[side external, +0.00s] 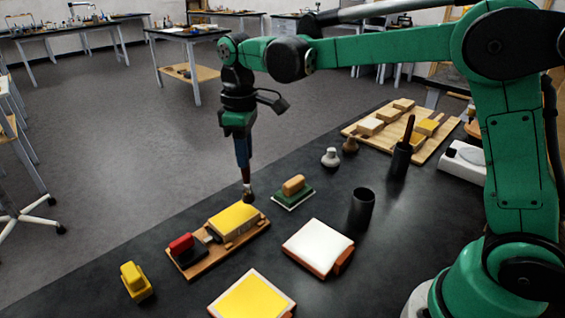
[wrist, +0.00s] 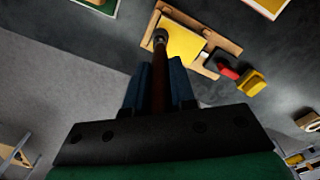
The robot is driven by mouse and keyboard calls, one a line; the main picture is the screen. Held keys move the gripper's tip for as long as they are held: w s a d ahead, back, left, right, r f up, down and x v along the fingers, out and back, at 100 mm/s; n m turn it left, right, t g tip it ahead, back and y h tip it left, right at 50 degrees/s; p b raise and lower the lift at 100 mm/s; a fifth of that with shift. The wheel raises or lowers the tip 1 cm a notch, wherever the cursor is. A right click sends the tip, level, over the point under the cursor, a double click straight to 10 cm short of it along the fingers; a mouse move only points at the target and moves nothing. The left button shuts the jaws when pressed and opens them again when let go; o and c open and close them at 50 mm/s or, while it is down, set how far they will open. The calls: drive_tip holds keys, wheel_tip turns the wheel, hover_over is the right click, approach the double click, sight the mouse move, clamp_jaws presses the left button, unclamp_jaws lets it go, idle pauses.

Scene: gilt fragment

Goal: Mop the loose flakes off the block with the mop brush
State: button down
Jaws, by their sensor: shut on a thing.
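My gripper (side external: 243,163) is shut on the mop brush (side external: 247,190) and holds it upright, head down. In the wrist view the brush's brown handle (wrist: 160,92) runs between the blue fingers (wrist: 160,68). The yellow-topped block (side external: 235,217) lies on a wooden board (side external: 213,263); it also shows in the wrist view (wrist: 184,40). The brush head is at the block's far right end in the side view. I cannot tell whether it touches the block. Loose flakes are too small to make out.
A red-and-black tool (side external: 183,248) sits at the board's left end, with a yellow-handled one (side external: 134,282) beyond. A wooden-handled pad (side external: 293,190), a white-topped block (side external: 318,246), a yellow panel (side external: 252,296) and a dark cup (side external: 361,208) stand nearby. A wooden tray (side external: 437,143) lies farther back.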

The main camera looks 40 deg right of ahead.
drive_tip(key=shift+r, duration=3.3)
